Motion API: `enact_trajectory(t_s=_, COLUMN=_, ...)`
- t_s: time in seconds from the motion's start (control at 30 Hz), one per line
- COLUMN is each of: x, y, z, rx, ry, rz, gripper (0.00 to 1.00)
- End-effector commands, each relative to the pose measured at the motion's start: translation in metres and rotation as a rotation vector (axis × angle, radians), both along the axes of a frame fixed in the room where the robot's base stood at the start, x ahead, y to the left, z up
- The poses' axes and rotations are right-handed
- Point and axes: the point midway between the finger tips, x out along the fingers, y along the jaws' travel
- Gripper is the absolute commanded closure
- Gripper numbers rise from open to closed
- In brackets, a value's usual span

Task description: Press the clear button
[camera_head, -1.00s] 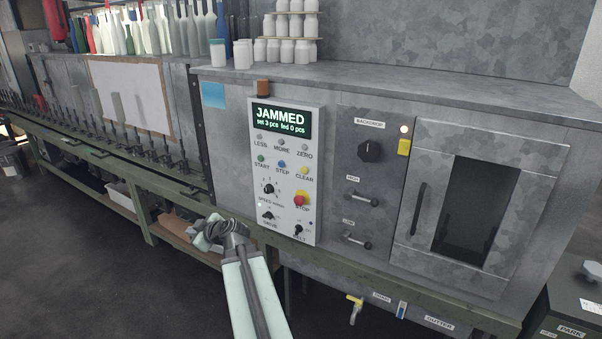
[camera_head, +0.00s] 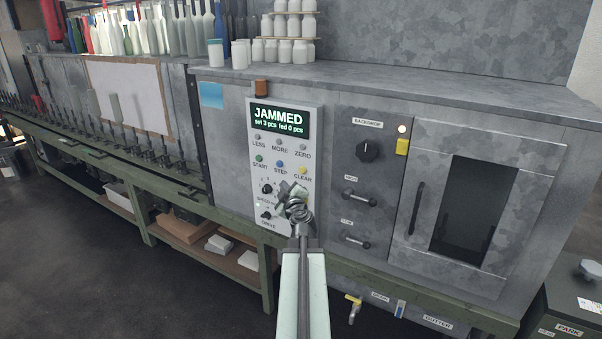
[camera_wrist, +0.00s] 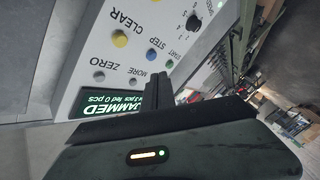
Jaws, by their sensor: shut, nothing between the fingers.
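The white control panel (camera_head: 312,150) stands upright on the front of the grey machine. Its screen (camera_head: 280,120) reads "JAMMED, set 3 pcs fed 0 pcs". The yellow CLEAR button (camera_head: 303,170) is on the right of the row with the blue STEP button (camera_head: 281,167) and green START button (camera_head: 258,162). In the wrist view the CLEAR button (camera_wrist: 120,39) shows upper left of my gripper (camera_wrist: 160,85), which is shut and empty, apart from it. In the head view my gripper (camera_head: 284,190) is in front of the panel, just below and left of CLEAR, covering the speed and stop area.
Further right is a windowed door with a handle (camera_head: 417,206). A green bench rail (camera_head: 370,273) runs below. White jars (camera_head: 287,50) stand on top.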

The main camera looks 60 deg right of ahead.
Motion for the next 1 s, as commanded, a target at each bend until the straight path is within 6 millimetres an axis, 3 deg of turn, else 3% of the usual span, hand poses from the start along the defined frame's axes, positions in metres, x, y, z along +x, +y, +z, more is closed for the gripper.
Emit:
enact_trajectory(t_s=0.27, x=0.0, y=-0.016, z=0.0, rx=0.001, ry=0.0, rz=-0.001, gripper=1.0)
enact_trajectory(t_s=0.7, x=0.0, y=-0.078, z=0.0, rx=0.001, ry=0.0, rz=-0.001, gripper=1.0)
enact_trajectory(t_s=1.0, x=-0.001, y=-0.089, z=0.0, rx=0.001, ry=-0.001, rz=0.0, gripper=1.0)
